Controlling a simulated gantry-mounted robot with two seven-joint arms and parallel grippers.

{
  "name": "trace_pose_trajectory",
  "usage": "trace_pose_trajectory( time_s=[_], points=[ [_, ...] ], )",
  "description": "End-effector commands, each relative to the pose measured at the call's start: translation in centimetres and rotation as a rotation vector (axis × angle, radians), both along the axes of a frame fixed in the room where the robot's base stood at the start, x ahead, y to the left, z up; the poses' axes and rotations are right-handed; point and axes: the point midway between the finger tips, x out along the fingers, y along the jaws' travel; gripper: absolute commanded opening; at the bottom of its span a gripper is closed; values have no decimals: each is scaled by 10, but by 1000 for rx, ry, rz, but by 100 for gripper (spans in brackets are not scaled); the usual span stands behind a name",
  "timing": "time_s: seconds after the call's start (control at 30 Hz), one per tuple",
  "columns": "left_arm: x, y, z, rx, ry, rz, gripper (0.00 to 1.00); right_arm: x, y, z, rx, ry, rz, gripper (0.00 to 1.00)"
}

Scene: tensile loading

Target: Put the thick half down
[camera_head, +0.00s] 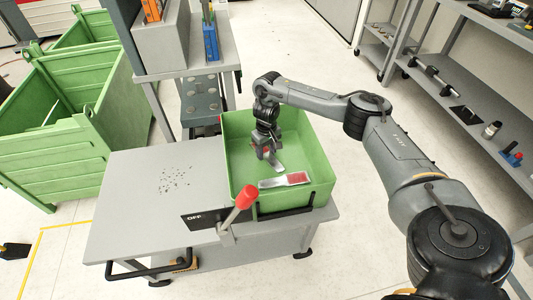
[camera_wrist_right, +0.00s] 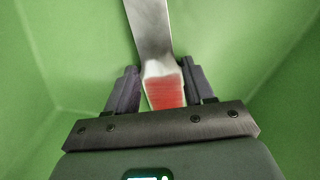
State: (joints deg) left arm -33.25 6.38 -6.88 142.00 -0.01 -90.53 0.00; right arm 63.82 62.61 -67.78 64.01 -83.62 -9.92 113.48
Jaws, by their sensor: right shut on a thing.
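My right gripper (camera_head: 267,153) points down inside the green bin (camera_head: 322,190) on the grey cart. It is shut on a flat metal specimen half (camera_head: 278,167) with a red end. In the right wrist view, this half (camera_wrist_right: 151,30) runs up out of the jaws (camera_wrist_right: 163,75), its red end between the fingers. Another half (camera_head: 285,180), metal with a red patch, lies in the bin nearer the front wall. I cannot tell whether the held half touches the bin floor, nor which half is thicker. My left gripper is not in view.
A red-knobbed lever (camera_head: 246,196) rises at the bin's front left corner. The grey cart top (camera_head: 130,215) left of the bin is mostly clear, with dark specks. The testing machine (camera_head: 200,95) stands behind. Large green crates (camera_head: 60,140) are at left, shelves (camera_head: 460,90) at right.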

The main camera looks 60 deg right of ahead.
Motion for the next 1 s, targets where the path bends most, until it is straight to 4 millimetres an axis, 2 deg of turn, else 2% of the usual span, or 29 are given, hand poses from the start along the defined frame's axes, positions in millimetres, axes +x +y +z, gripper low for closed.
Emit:
trace_pose_trajectory(
  time_s=[0.37,0.4,0.53,0.93,1.0],
  points=[
    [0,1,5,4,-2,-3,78,0,0,-1,0,0,0,16],
    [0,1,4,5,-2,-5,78,0,0,-2,0,0,0,57],
    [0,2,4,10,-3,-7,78,0,0,-2,0,-1,0,77],
    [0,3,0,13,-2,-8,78,0,0,1,-1,-2,0,78],
    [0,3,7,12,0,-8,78,0,0,8,0,-1,-1,78]
  ],
)
